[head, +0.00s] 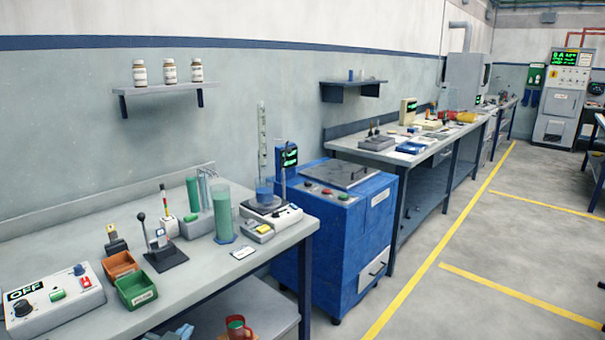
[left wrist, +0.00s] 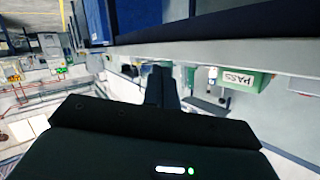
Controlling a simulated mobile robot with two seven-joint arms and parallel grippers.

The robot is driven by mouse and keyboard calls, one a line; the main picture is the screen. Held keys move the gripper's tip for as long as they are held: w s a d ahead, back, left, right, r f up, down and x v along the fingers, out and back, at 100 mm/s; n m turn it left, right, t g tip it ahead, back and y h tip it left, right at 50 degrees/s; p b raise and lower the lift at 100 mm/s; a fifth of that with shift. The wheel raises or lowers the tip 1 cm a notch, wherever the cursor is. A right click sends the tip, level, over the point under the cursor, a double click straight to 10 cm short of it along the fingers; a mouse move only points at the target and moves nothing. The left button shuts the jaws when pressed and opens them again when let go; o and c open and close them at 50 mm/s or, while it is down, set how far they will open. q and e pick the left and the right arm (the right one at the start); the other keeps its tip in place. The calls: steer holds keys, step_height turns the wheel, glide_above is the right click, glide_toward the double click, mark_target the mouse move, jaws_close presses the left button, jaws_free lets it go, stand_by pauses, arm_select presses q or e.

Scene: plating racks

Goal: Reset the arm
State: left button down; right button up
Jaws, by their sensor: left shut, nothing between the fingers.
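My left gripper (left wrist: 161,88) shows in the left wrist view. Its dark fingers are together with nothing seen between them. The grey bench edge (left wrist: 250,52) runs across beyond the fingers, and a green bin marked PASS (left wrist: 243,79) shows to their right, apart from them. I cannot make out either gripper for certain in the head view. My right gripper is in neither view.
In the head view, the near bench (head: 205,268) holds a control box (head: 55,302), an orange bin (head: 121,264), a green bin (head: 136,288) and a green cylinder (head: 223,212). A blue cabinet (head: 335,245) stands beside it.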

arm_select(q)
steer(key=s+d+f+g+h, duration=0.1)
steer(key=s+d+f, duration=0.2)
steer(key=s, duration=0.6)
steer(key=s+d+f+g, duration=0.1)
steer(key=s+d+f, duration=0.2)
steer(key=s, duration=0.6)
steer(key=s+d+f+g+h, duration=0.1)
steer(key=s+d+f+g, duration=0.1)
steer(key=s+d, duration=0.3)
steer(key=s+f, duration=0.1)
steer(key=s, duration=0.2)
steer(key=shift+s+d+f+n+h, duration=0.2)
steer(key=shift+s+n+h, duration=0.1)
steer(key=shift+s+n, duration=0.1)
